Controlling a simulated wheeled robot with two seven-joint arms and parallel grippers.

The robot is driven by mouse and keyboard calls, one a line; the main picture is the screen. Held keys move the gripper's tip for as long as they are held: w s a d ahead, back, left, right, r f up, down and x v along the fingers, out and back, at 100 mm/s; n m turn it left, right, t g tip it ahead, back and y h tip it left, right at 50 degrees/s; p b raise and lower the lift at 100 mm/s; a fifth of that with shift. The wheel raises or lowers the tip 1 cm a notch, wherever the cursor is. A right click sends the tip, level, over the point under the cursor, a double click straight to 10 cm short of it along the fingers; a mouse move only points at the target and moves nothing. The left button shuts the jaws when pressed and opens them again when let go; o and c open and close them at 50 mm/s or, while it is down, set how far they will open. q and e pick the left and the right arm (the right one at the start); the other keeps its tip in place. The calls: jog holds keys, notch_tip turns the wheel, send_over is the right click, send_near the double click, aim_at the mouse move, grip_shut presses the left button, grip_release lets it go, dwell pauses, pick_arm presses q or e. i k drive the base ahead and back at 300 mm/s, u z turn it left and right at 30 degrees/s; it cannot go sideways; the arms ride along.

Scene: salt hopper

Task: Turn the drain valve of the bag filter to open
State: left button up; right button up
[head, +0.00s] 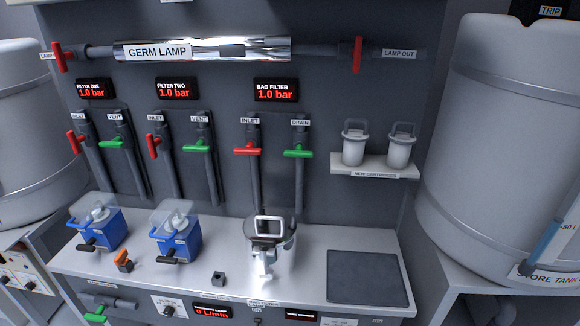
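The drain valve of the bag filter is a green handle (298,153) on a vertical pipe under the DRAIN label (300,122). The handle lies level, across its pipe. To its left a red inlet handle (247,150) also lies across its pipe under the INLET label. The BAG FILTER display (276,90) above reads 1.0 bar. The metal bag filter housing (270,240) stands on the bench below, with a handle on its top. Neither of my grippers is in view.
A shelf (375,171) with two lidded canisters juts out right of the drain valve. Two blue filter housings (97,226) (174,233) stand on the bench (215,262) at left. A dark mat (367,278) lies at right. Large tanks flank both sides.

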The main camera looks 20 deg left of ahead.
aim_at(298, 153)
jog(key=z, duration=0.3)
jog(key=i, duration=1)
jog(key=u, duration=0.8)
